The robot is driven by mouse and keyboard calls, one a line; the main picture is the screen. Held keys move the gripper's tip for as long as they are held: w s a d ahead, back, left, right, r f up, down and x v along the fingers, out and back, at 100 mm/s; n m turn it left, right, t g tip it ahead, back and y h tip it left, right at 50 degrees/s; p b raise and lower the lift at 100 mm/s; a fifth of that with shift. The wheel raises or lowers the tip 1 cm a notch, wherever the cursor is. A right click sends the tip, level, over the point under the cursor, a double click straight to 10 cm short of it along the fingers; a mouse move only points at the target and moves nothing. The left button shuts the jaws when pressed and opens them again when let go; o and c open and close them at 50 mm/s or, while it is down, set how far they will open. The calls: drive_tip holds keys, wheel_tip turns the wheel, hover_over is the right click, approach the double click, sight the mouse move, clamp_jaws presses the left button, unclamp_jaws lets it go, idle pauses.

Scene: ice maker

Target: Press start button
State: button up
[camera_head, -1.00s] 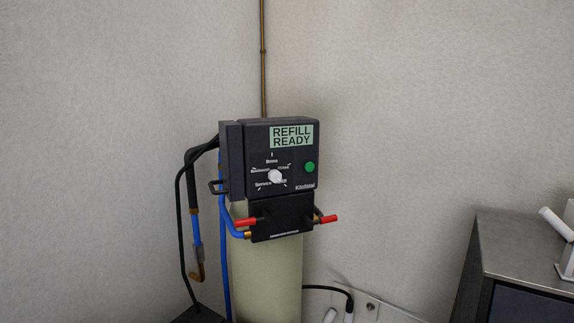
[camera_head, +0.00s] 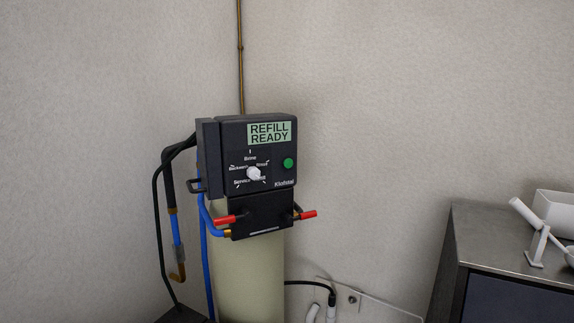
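The green start button (camera_head: 288,163) is a small round button on the right side of the front panel of a dark control unit (camera_head: 209,150). A white dial (camera_head: 253,173) sits to its left, with labels around it. Above them a pale green display (camera_head: 270,132) reads "REFILL READY". The unit stands on top of a cream cylindrical tank (camera_head: 248,275). My gripper is not in the head view, and nothing touches or covers the button.
Two red-handled valves (camera_head: 224,219) (camera_head: 307,214) stick out below the panel. Blue and black hoses (camera_head: 205,265) hang at the left. A metal cabinet (camera_head: 500,240) with white objects on it stands at the right.

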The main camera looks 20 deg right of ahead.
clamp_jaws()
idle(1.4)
